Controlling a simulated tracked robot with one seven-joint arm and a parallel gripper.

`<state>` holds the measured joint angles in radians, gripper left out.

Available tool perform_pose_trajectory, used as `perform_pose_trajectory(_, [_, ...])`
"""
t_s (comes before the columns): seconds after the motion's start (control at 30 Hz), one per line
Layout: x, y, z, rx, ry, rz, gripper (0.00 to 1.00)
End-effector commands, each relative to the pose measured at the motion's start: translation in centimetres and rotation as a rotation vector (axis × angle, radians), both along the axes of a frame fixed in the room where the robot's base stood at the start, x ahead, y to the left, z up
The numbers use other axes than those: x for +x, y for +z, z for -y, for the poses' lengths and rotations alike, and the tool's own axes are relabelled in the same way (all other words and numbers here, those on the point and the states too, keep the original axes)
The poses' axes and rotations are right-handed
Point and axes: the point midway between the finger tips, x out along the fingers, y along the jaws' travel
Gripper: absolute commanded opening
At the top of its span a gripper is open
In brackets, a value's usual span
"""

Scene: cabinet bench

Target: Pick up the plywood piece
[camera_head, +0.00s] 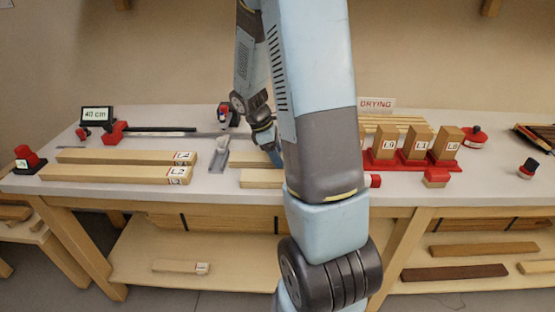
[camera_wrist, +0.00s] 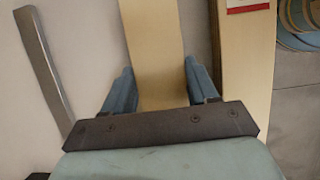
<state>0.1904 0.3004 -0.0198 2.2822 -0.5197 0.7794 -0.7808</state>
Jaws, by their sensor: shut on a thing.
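The plywood piece (camera_wrist: 152,40) is a flat, pale wooden strip between my gripper's two blue fingers in the wrist view. My gripper (camera_wrist: 158,88) is shut on it, with one finger along each long edge. In the head view, a pale strip that appears to be this piece (camera_head: 244,158) lies at the middle of the bench, beside my gripper (camera_head: 273,157). My arm hides its right part. I cannot tell whether it touches the bench top.
A second pale board (camera_wrist: 246,70) with a red-and-white label lies close beside the piece, near the bench's front edge. A metal bar (camera_wrist: 42,62) lies on the other side. Labelled boards (camera_head: 115,173) lie left; upright blocks (camera_head: 417,143) stand in red holders right.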

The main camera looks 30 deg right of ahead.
Motion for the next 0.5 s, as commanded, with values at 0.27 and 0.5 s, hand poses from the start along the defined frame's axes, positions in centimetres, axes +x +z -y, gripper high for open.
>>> perform_pose_trajectory(0.27, [0.1, 1.9, 0.1, -0.002, 0.001, 0.003, 0.15])
perform_pose_trajectory(0.5, [-1.8, 5.4, -0.5, -0.002, 0.001, 0.003, 0.15])
